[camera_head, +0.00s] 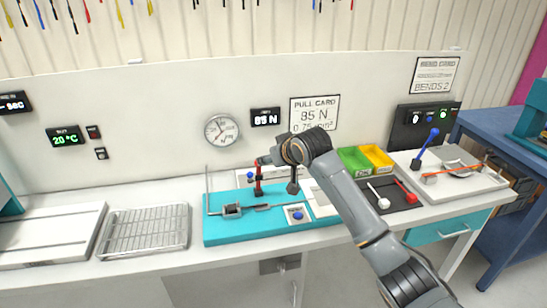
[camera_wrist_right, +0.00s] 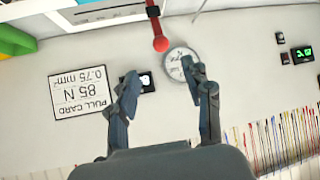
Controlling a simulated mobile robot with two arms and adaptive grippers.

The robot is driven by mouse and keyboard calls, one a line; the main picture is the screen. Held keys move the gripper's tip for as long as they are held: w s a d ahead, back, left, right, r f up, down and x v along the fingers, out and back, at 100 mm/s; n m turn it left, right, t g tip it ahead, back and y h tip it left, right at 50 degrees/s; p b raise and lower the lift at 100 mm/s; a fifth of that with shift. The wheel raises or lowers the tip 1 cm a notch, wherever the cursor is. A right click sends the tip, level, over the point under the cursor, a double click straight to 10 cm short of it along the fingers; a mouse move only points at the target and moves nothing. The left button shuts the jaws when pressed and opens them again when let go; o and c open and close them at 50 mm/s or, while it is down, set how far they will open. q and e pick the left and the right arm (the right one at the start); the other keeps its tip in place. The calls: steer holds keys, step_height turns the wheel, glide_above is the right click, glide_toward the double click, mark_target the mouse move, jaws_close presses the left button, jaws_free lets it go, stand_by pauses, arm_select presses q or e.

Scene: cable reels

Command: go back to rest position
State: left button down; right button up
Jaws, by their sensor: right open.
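My right arm reaches in from the lower right of the head view. Its gripper (camera_head: 293,187) hangs over the turquoise pull-test base (camera_head: 222,202) on the bench. In the right wrist view the right gripper (camera_wrist_right: 158,80) has its two fingers spread with nothing between them. A red lever with a ball end (camera_wrist_right: 160,43) shows just beyond the fingertips there. In the head view this red lever post (camera_head: 258,180) stands on the turquoise base, left of my gripper. My left gripper is not in view.
A wire rack (camera_head: 147,231) and a white tray (camera_head: 48,236) lie to the left. Green (camera_head: 354,160) and yellow bins (camera_head: 377,157), a dark tool mat (camera_head: 396,195) and a bend fixture with a blue lever (camera_head: 426,148) are on the right. The wall gauge (camera_head: 222,130) is behind.

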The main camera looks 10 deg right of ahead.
steer(key=shift+s+d+r, duration=0.1)
steer(key=shift+s+r, duration=0.1)
steer(key=shift+s, duration=0.05)
